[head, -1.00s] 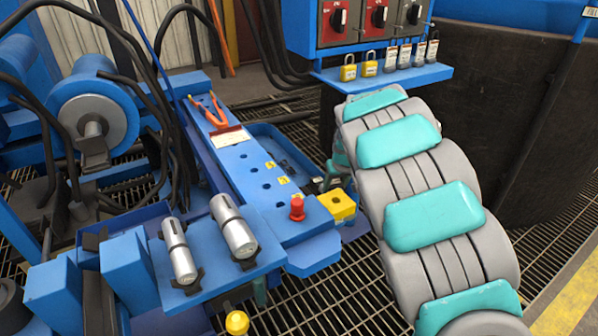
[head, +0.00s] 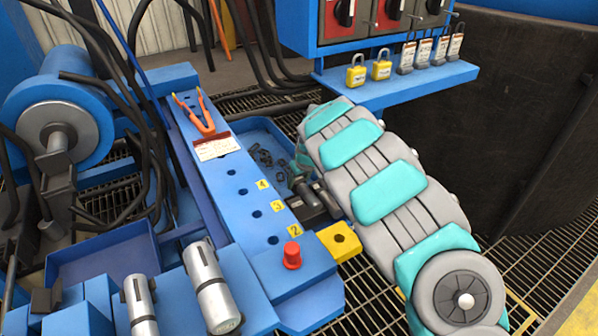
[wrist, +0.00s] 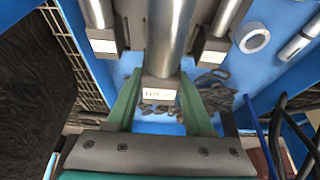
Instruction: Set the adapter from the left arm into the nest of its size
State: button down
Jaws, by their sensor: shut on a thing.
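In the wrist view my gripper (wrist: 157,88) has its green fingers on both sides of a dark block with a white label, at the end of a thick grey cylinder (wrist: 172,35). The label is too blurred to read, and I cannot tell whether this piece is the adapter. In the head view my arm hides most of the gripper, which is down by the blue tray (head: 262,127). A blue bar (head: 215,190) beside the tray has a row of round holes (head: 255,213) with yellow number tags 2, 3 and 4.
A red knob (head: 291,254) and a yellow block (head: 340,241) are near the bar's front end. Orange-handled pliers (head: 203,117) lie at its back. A lock shelf (head: 400,84) overhangs behind my arm.

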jog(key=shift+w, duration=0.25)
jog(key=shift+f, duration=0.15)
jog(key=shift+f, duration=1.75)
jog(key=shift+f+b, duration=0.65)
jog(key=shift+f, duration=0.45)
jog(key=shift+b, duration=0.65)
jog(key=shift+f+b, duration=0.65)
jog(key=shift+f, duration=0.2)
jog(key=shift+c, duration=1)
grip_release()
jog(key=shift+s, duration=0.1)
